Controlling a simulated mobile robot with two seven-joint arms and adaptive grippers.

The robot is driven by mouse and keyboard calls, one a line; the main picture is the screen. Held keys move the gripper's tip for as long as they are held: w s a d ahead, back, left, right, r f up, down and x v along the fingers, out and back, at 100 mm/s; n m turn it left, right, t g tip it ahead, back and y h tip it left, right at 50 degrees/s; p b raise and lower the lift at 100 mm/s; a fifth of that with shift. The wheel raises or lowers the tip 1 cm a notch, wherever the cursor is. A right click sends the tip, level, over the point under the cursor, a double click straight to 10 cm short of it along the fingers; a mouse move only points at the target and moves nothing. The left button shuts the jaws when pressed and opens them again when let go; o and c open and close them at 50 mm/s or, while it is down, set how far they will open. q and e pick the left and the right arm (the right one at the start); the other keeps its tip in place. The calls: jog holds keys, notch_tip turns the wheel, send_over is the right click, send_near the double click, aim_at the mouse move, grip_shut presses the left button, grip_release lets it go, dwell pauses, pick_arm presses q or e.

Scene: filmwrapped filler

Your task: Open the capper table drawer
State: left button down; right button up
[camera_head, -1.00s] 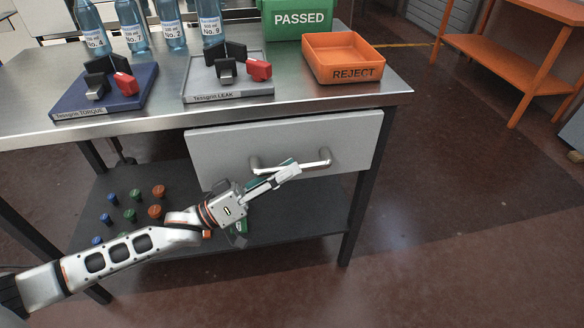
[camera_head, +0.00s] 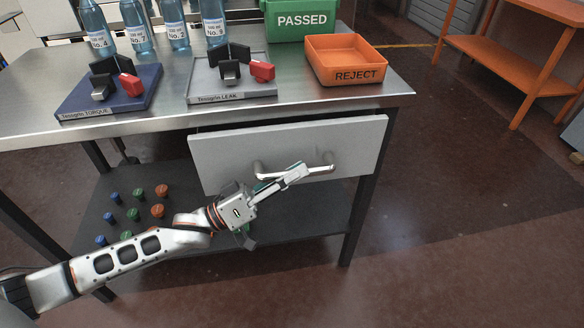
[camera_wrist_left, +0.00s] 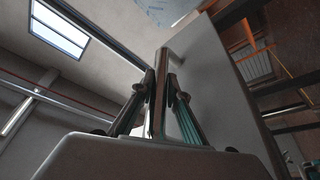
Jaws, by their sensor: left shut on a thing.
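The capper table drawer has a pale grey front (camera_head: 225,155) under the steel tabletop. A dark strip shows above the front; I cannot tell how far the drawer stands out. Its curved metal handle (camera_head: 321,169) runs across the lower middle of the front. My left gripper (camera_head: 291,174) reaches in from the lower left and is shut on the handle, hiding part of the bar. In the left wrist view the fingers (camera_wrist_left: 160,95) close around the handle bar (camera_wrist_left: 159,92), with the drawer front (camera_wrist_left: 212,85) to the right. My right gripper is not in view.
The tabletop (camera_head: 350,97) holds a blue test stand (camera_head: 140,98), a grey test stand (camera_head: 205,88), several bottles (camera_head: 175,35), a green PASSED bin (camera_head: 300,20) and an orange REJECT tray (camera_head: 357,75). Several caps (camera_head: 134,214) sit on the lower shelf (camera_head: 300,215).

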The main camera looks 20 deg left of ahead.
pick_arm(q)
jog(key=s+d+p, duration=0.4)
jog(key=s+d, duration=0.3)
jog(key=s, duration=0.4)
jog(key=s+d+p, duration=0.3)
jog(key=s+d, duration=0.5)
jog(key=s, duration=0.3)
jog(key=shift+s+d+p, duration=0.15)
jog(key=shift+s+p, duration=0.2)
jog(key=shift+s, duration=0.05)
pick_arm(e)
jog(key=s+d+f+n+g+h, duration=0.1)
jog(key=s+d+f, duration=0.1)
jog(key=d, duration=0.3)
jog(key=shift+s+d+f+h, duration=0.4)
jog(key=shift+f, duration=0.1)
pick_arm(q)
jog(key=c, duration=2)
grip_release()
jog(key=shift+o, duration=0.2)
